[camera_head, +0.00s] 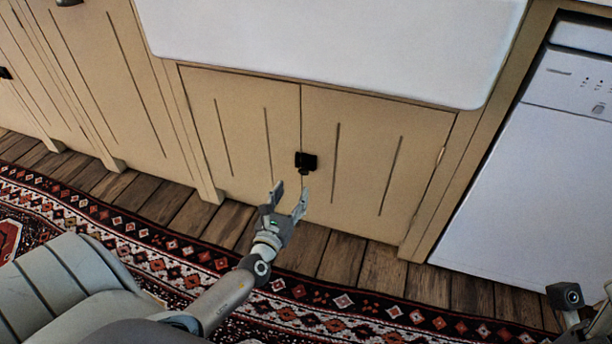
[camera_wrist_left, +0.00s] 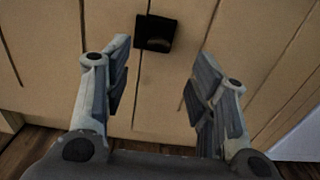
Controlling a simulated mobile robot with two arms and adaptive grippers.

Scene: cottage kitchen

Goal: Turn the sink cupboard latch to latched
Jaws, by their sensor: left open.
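The sink cupboard (camera_head: 262,130) has two tan doors under the white sink. Its small black latch (camera_head: 306,161) sits where the doors meet, and it also shows in the left wrist view (camera_wrist_left: 156,33). In the head view a short dark part hangs below the latch body; its exact turn is hard to tell. My left gripper (camera_head: 291,193) is open and empty just below the latch, apart from it. In the left wrist view the latch lies beyond and between the spread fingers (camera_wrist_left: 160,75).
A white sink (camera_head: 330,45) overhangs the doors. A white appliance (camera_head: 535,170) stands to the right. A patterned rug (camera_head: 130,228) lies on the wooden floor (camera_head: 345,255). More tan cupboards (camera_head: 100,75) line the left.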

